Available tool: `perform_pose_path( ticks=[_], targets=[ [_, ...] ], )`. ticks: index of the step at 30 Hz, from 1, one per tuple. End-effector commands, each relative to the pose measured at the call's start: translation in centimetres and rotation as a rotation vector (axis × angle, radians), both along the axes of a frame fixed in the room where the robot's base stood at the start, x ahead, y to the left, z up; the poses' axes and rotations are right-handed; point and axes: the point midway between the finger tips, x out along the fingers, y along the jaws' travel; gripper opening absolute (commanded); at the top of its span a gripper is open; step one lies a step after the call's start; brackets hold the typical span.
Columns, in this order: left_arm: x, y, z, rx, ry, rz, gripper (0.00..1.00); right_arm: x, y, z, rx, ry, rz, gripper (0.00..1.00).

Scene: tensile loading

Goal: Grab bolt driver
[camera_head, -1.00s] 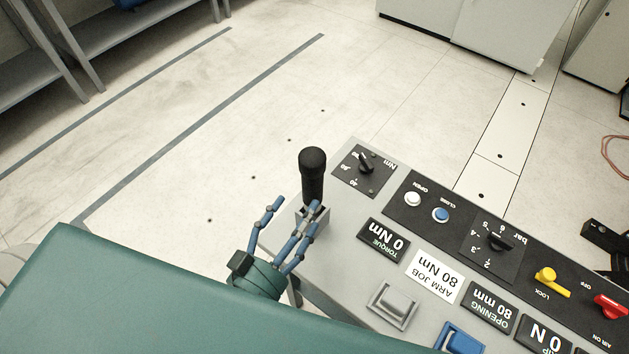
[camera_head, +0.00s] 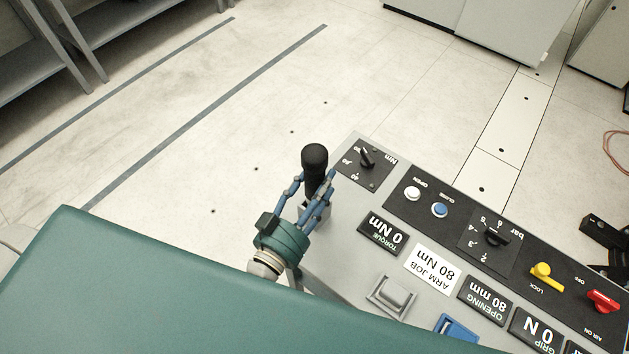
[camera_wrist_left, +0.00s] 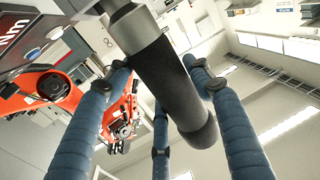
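The bolt driver (camera_head: 314,158), with a thick black handle, stands upright in a grey holder at the near left corner of the control panel. My left gripper (camera_head: 315,180) has its blue fingers on both sides of the handle's lower part. In the left wrist view the black handle (camera_wrist_left: 175,85) passes between the spread fingers (camera_wrist_left: 155,75), which look straight and not closed on it. Whether any finger touches the handle is unclear. The holder is partly hidden behind the fingers. My right gripper is not in view.
The grey panel (camera_head: 345,245) carries a torque knob (camera_head: 366,158), white and blue buttons, a yellow lever (camera_head: 546,277), a red lever (camera_head: 603,300) and label plates close to the gripper. Open floor (camera_head: 200,170) lies left of the panel. A red machine (camera_wrist_left: 55,95) shows in the wrist view.

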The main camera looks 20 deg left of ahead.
Motion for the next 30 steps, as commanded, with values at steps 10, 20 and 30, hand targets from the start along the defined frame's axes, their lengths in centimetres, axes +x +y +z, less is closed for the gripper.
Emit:
perform_pose_path(
  ticks=[10, 20, 30],
  targets=[
    [0.1, 0.1, 0.5, -0.001, -0.011, 0.003, 0.0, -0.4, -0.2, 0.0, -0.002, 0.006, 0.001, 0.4],
    [0.1, 0.1, 1.2, -0.002, -0.013, 0.004, 0.0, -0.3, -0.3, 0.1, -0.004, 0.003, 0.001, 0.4],
    [0.1, 0.1, 5.6, -0.006, -0.013, 0.006, 0.0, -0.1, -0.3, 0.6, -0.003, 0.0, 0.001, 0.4]
  ],
)
